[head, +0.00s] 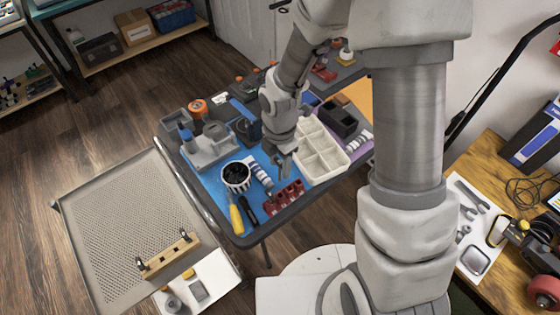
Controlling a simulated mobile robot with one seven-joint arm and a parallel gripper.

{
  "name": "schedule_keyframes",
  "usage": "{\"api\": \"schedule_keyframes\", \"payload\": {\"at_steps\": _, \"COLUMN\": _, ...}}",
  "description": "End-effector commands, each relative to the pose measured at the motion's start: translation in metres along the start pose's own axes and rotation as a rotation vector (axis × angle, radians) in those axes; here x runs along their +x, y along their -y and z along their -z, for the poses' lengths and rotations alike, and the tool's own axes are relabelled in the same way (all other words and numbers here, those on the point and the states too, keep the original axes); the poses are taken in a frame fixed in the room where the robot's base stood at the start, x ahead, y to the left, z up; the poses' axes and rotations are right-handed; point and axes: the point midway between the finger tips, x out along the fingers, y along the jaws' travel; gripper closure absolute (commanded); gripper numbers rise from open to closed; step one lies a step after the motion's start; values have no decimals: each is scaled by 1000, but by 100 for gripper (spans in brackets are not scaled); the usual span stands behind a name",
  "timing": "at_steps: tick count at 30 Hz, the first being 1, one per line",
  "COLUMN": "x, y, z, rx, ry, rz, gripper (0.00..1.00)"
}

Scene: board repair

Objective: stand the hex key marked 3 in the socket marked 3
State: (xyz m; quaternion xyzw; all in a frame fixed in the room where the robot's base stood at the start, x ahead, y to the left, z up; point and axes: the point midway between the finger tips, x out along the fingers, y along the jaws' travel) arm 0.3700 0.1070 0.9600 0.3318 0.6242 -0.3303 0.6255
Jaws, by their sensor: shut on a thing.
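My gripper (284,172) is low over the blue-matted table, just behind a row of red pieces (285,197) and left of a cream tray. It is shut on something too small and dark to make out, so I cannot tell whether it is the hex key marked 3. A wooden block (170,257) with a black piece near each end lies on a grey perforated panel at lower left, well apart from my gripper. I cannot tell whether it holds the sockets. No marking 3 is readable on anything in view.
The cream compartment tray (319,153) stands right of my gripper. A striped cup (236,176), a yellow-handled screwdriver (236,219) and a grey machine (207,148) crowd the table's left. The perforated panel (110,215) is mostly bare. A wooden bench (500,265) with tools stands at right.

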Motion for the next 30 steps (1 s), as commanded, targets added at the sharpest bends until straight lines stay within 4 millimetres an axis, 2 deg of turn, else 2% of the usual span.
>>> {"api": "schedule_keyframes", "payload": {"at_steps": 8, "x": 16, "y": 0, "z": 0, "rx": 0, "ry": 0, "rz": 0, "gripper": 100}}
{"api": "schedule_keyframes", "payload": {"at_steps": 24, "x": 70, "y": 0, "z": 0, "rx": 1, "ry": 0, "rz": 0, "gripper": 100}}
{"api": "schedule_keyframes", "payload": {"at_steps": 30, "x": 82, "y": 0, "z": 0, "rx": 2, "ry": 0, "rz": 0, "gripper": 100}}
